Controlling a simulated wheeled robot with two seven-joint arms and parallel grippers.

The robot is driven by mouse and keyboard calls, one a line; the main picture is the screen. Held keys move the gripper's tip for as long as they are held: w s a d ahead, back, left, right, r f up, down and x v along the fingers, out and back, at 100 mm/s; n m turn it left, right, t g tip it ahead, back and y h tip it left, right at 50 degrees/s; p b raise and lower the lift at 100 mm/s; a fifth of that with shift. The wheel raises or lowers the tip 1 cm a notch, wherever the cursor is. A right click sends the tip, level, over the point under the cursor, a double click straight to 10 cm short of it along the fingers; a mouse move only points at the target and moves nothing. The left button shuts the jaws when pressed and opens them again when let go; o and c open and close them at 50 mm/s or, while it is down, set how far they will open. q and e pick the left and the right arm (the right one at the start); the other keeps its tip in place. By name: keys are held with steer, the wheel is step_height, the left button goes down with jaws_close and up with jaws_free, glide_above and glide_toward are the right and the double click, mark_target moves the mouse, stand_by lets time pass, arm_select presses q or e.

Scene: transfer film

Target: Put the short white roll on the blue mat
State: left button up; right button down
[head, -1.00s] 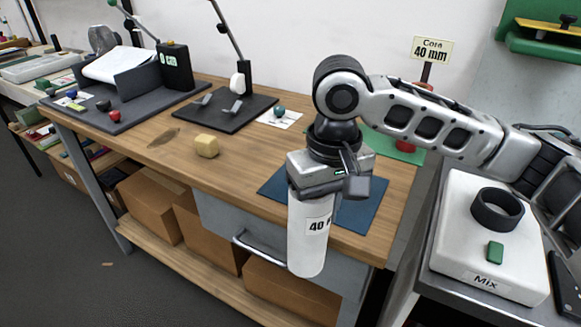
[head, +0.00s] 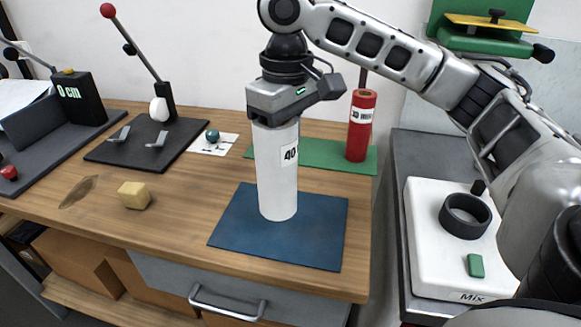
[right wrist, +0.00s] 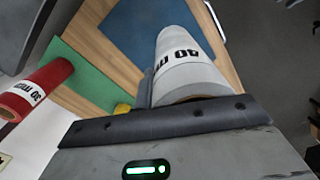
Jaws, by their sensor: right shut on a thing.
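The white roll (head: 272,170), with a black "40" label, stands upright under my right gripper (head: 275,115). The gripper is shut on the roll's upper end. The roll's lower end is over the blue mat (head: 325,235), near its middle; I cannot tell whether it touches the mat. In the right wrist view the roll (right wrist: 188,62) runs away from the jaws toward the blue mat (right wrist: 138,28). My left gripper is out of view.
A red roll (head: 360,130) stands upright on a green mat (head: 315,156) behind the blue mat. A yellowish block (head: 134,195) lies to the left on the wooden bench. A white "Mix" device (head: 428,245) stands at the right.

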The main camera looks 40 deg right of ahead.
step_height(320, 180, down, 6)
steer(key=w+d, duration=0.1)
steer(key=d, duration=0.1)
steer(key=shift+w, duration=0.4)
steer(key=shift+f, duration=0.1)
steer(key=c, duration=1.5)
jaws_free()
steer(key=shift+f, duration=0.1)
steer(key=shift+c, duration=0.2)
step_height(320, 180, up, 12)
steer(key=p, duration=0.1)
steer(key=shift+p, duration=0.35)
